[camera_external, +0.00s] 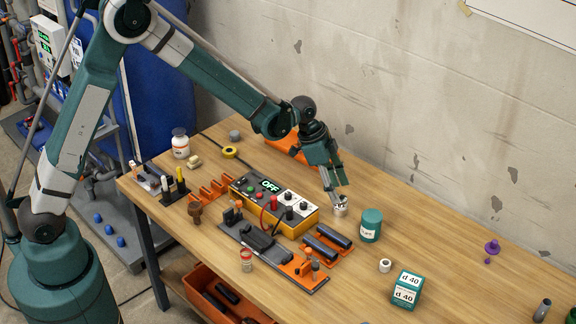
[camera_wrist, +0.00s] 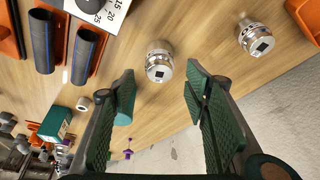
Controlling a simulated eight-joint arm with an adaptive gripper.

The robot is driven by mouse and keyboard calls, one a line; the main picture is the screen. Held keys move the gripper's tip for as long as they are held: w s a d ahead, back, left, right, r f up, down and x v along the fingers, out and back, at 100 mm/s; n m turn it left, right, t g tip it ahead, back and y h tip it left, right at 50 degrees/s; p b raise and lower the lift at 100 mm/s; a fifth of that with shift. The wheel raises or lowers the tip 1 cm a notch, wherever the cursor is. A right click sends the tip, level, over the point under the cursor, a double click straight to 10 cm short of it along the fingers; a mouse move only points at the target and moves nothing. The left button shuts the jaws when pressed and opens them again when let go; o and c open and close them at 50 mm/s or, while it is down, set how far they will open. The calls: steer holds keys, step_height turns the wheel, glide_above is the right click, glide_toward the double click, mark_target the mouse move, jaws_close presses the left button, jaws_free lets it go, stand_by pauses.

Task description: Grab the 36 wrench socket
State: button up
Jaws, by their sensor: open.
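Two silvery metal sockets with square drive holes stand on the wooden table in the wrist view. One socket (camera_wrist: 160,64) is just beyond the gap between my fingertips; the other socket (camera_wrist: 257,40) is farther right, beyond my right finger. No size marking is legible on either, so I cannot tell which is the 36. My gripper (camera_wrist: 160,82) is open and empty, its green fingers on either side of the gap. In the external view my gripper (camera_external: 335,190) points down just above a socket (camera_external: 340,209). The other socket is not clearly visible there.
The yellow-black control box (camera_external: 270,205) reading OFF and black pipes in an orange holder (camera_external: 327,243) are left of the socket. A teal canister (camera_external: 370,225) stands close right. A white ring (camera_external: 385,265) and "d 40" box (camera_external: 407,290) are nearer the front.

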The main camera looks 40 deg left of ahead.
mark_target(341, 198)
stand_by(0.3)
steer(key=shift+b+x, duration=0.45)
steer(key=shift+x, duration=2.1)
steer(key=c, duration=1.1)
steer(key=shift+r, duration=0.1)
steer(key=shift+r+p, duration=0.7)
steer(key=shift+r, duration=4.2)
